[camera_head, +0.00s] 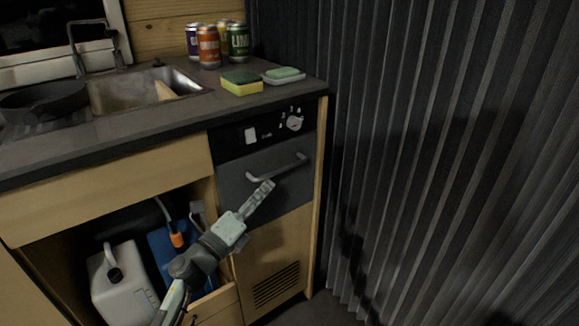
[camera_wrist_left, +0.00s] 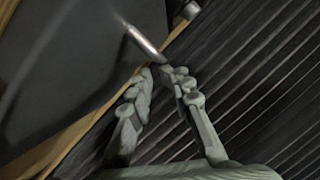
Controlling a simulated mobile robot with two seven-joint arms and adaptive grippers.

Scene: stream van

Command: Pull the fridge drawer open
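The fridge drawer (camera_head: 238,189) has a dark grey front below a black control panel and looks closed. Its silver bar handle (camera_head: 277,169) runs across the upper part of the front. My left gripper (camera_head: 269,185) is just below the middle of the handle, pointing up at it. My right gripper is not in view.
A counter (camera_head: 150,113) with a sink (camera_head: 125,92), several cans (camera_head: 208,48) and sponges (camera_head: 241,83) is above. Below left, an open cupboard holds a white jerrycan (camera_head: 122,285). A pleated dark curtain (camera_head: 440,150) hangs close on the right.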

